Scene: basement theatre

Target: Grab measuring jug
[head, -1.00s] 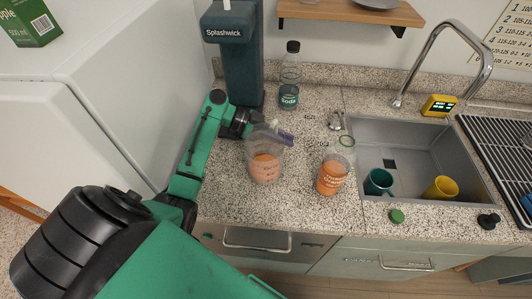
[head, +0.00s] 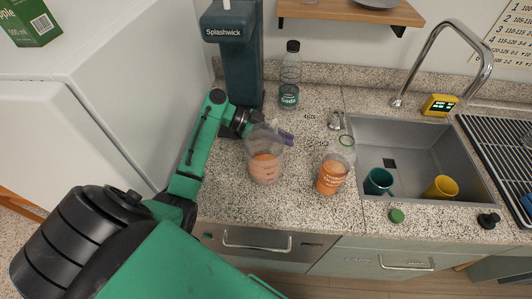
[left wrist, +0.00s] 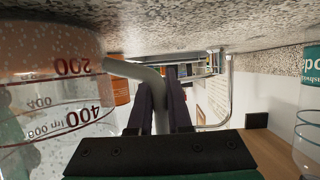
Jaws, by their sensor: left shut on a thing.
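The measuring jug (head: 264,162) is clear with red markings and holds orange liquid. It stands upright on the speckled counter, left of the sink. My left gripper (head: 284,138) is at the jug's far side, its purple fingers showing behind the rim. In the left wrist view the picture is upside down. There the jug (left wrist: 55,95) fills the left side, and its grey handle (left wrist: 130,70) runs between the two dark fingers of my left gripper (left wrist: 164,98), which is shut on it. My right gripper is in neither view.
A bottle with orange liquid (head: 331,174) stands close to the jug's right. A soda bottle (head: 290,78) and the Splashwick dispenser (head: 240,65) stand behind. The sink (head: 420,150) holds a teal cup (head: 378,182) and a yellow cup (head: 440,187). A green lid (head: 397,215) lies at the front edge.

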